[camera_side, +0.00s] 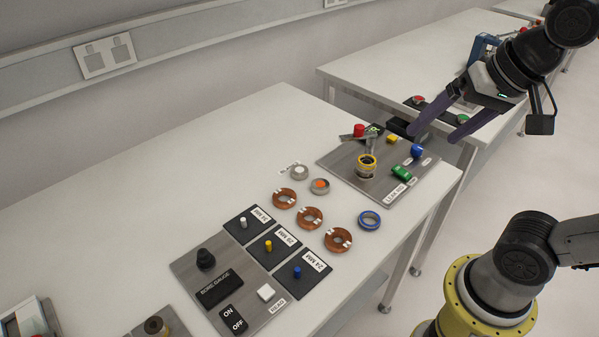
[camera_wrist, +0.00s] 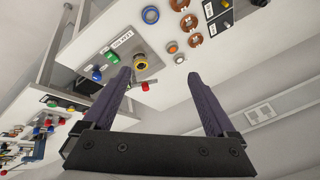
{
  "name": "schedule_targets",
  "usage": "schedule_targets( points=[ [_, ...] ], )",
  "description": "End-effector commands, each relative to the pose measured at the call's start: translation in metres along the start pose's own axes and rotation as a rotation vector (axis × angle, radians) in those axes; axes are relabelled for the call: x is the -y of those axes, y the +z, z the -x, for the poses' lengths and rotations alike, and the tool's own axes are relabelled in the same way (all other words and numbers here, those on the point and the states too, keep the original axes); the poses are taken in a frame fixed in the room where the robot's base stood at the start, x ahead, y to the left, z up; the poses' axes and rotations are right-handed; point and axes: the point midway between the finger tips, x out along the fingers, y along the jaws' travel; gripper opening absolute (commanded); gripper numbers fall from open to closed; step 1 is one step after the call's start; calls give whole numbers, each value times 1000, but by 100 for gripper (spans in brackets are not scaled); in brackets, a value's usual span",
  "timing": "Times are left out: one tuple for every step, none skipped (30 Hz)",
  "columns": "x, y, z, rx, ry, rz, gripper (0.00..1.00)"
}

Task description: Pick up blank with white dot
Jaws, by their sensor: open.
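The blank with the white dot (camera_side: 299,172) is a small grey disc lying flat on the white table, up and left of a similar grey blank with an orange dot (camera_side: 320,186). In the wrist view the white-dot blank (camera_wrist: 179,59) lies just below the orange-dot blank (camera_wrist: 172,48). My gripper (camera_side: 433,134) has two long purple fingers spread apart with nothing between them. It is raised in the air at the upper right, well away from the blank. The fingers also show in the wrist view (camera_wrist: 158,75).
Three copper rings (camera_side: 310,218) and a blue ring (camera_side: 369,220) lie near the blanks. A leak-test panel (camera_side: 345,160) with a yellow-rimmed port and a red knob stands between the blanks and my gripper. Peg plates (camera_side: 249,224) and a bore gauge panel (camera_side: 190,270) are at the front.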

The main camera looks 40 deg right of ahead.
Motion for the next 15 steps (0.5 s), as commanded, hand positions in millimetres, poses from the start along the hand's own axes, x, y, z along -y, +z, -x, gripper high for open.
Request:
schedule_targets(
  points=[
    [12,-16,2,12,10,-101,92],
    [20,-25,3,18,16,-167,92],
    [30,-38,2,28,27,-257,92],
    [38,-48,1,35,36,-323,92],
    [46,-57,-1,43,48,-387,92],
    [56,-70,-5,53,64,-469,92],
    [63,-79,-9,59,76,-526,92],
    [70,-87,-14,66,90,-581,92],
    [80,-99,-21,73,107,-651,92],
    [87,-107,-28,78,121,-699,92],
    [93,-114,-35,84,138,-747,92],
    [101,-124,-45,89,157,-805,92],
    [107,-131,-54,94,174,-845,92],
    [112,-138,-63,98,192,-885,92],
    [120,-146,-76,103,213,-932,92]
  ],
)
